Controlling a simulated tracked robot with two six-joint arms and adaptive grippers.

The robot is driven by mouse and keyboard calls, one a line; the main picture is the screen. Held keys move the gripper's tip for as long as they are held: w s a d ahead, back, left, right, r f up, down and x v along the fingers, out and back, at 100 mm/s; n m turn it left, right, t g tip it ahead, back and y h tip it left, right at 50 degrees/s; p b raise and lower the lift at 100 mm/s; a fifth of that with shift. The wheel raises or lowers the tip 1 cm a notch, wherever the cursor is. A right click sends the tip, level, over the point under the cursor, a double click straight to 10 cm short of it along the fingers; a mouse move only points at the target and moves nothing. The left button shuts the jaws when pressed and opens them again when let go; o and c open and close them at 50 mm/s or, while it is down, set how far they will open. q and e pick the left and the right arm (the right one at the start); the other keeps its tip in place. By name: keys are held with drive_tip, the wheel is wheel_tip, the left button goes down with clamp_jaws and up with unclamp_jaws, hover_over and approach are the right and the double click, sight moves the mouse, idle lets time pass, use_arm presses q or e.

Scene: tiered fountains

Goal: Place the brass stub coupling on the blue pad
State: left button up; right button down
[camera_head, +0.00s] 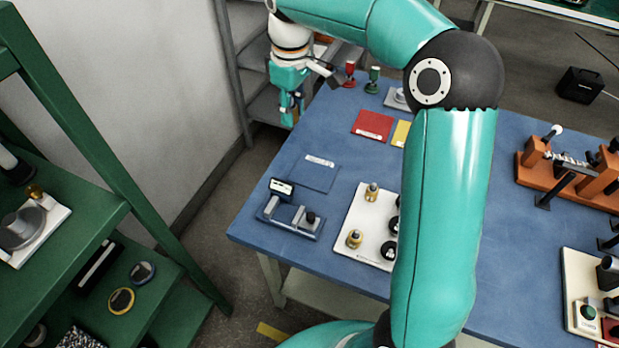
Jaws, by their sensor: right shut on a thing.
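The blue pad (313,176) lies flat and bare on the blue table, with a white label at its far edge. My right gripper (290,118) points down beyond the table's far left edge, in front of the grey shelving. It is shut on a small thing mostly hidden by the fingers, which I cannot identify. Two brass fittings stand on the white board: one at the back (372,191) and one at the front left (354,238). I cannot tell which brass piece is the stub coupling. My left gripper is not in view.
A blue-grey fixture (291,216) stands just in front of the pad. Red (372,125) and yellow (401,134) pads lie behind it. The white board (364,217) holds black parts too. My right arm hides the table's middle. Green shelving (90,215) stands left.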

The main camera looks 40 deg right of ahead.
drive_tip(key=d+f+m+b, duration=0.1)
drive_tip(key=d+f+m, duration=0.1)
drive_tip(key=d+f, duration=0.3)
hover_over(314, 175)
wheel_tip(314, 175, down, 14)
drive_tip(key=shift+a+r, duration=0.1)
drive_tip(key=shift+r, duration=0.05)
drive_tip(key=shift+f, duration=2.35)
drive_tip(key=c, duration=0.9)
unclamp_jaws()
drive_tip(key=shift+f, duration=0.1)
drive_tip(key=shift+o, duration=0.2)
wheel_tip(314, 175, up, 12)
